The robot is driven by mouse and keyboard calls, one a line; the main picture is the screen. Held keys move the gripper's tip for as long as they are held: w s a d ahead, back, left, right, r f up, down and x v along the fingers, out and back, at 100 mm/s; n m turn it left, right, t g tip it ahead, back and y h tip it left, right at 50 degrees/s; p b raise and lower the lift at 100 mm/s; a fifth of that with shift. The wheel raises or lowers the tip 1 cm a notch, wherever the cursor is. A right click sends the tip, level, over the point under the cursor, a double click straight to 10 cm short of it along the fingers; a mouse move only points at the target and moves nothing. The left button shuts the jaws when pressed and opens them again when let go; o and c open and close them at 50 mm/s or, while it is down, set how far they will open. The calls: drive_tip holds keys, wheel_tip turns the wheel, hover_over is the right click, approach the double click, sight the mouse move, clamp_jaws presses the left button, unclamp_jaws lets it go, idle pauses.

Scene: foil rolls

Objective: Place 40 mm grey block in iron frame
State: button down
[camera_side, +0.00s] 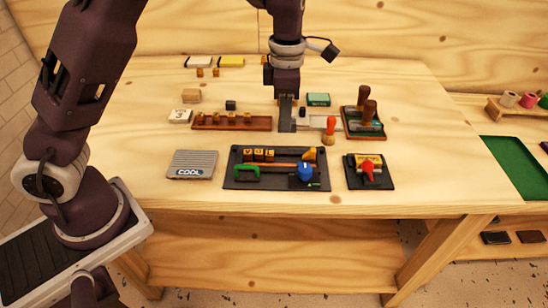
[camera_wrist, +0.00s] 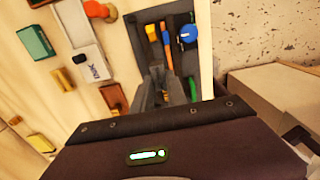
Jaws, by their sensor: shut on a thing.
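The dark iron frame (camera_side: 272,186) lies flat near the front middle of the table in the side view. It holds gold letter blocks, a green-handled tool, an orange strip and a blue round knob. It also shows in the wrist view (camera_wrist: 205,62), beyond my fingers. My gripper (camera_side: 286,128) points down behind the frame, at the right end of the brown letter rack. In the wrist view my fingers (camera_wrist: 158,72) are close together, shut on a small grey block that they mostly hide. I cannot tell the height of the block above the table.
A brown rack (camera_side: 232,127) of letter blocks stands left of my gripper. A grey "COOL" plate (camera_side: 192,160) and a dark pad with a red knob (camera_side: 371,185) flank the frame.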

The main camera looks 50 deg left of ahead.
wheel_tip(320, 180, down, 10)
drive_tip(key=shift+r, duration=0.2)
drive_tip(key=shift+s+f, duration=0.1)
drive_tip(key=shift+f, duration=0.05)
drive_tip(key=c, duration=1.3)
unclamp_jaws()
drive_tip(key=shift+c, duration=0.2)
